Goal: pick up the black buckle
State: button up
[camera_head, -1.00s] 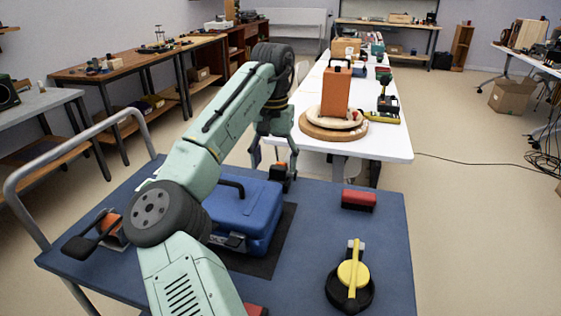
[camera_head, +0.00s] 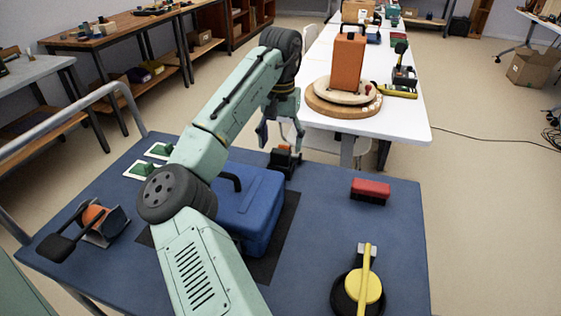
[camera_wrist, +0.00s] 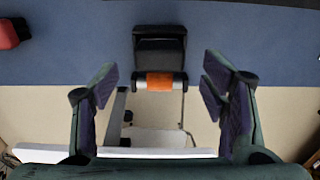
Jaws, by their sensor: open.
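The black buckle (camera_head: 286,161) lies at the far edge of the blue tabletop, behind the blue case. In the wrist view, the buckle (camera_wrist: 160,47) is a dark block with an orange band on its side toward the gripper. My gripper (camera_head: 281,132) is above or close to it in the head view. In the wrist view, my gripper (camera_wrist: 159,82) has its fingers wide apart and empty, one on each side of the buckle's line. The orange end lies centred between the fingertips. I cannot tell the exact height gap.
The blue case (camera_head: 250,208) stands on a dark mat nearer me. A red block (camera_head: 371,188) lies to the right, with a yellow-and-black round tool (camera_head: 367,286) in front. Green pieces (camera_head: 142,169) lie at left. A white table (camera_head: 400,118) stands beyond the edge.

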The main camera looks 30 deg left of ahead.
aim_at(281, 151)
jog(key=f, duration=0.2)
jog(key=f+p, duration=0.1)
jog(key=f, duration=0.1)
jog(key=shift+s+d+f, duration=0.1)
jog(key=shift+s+f, duration=0.1)
jog(key=shift+f, duration=0.2)
jog(key=shift+c, duration=0.4)
jog(key=c, duration=1.1)
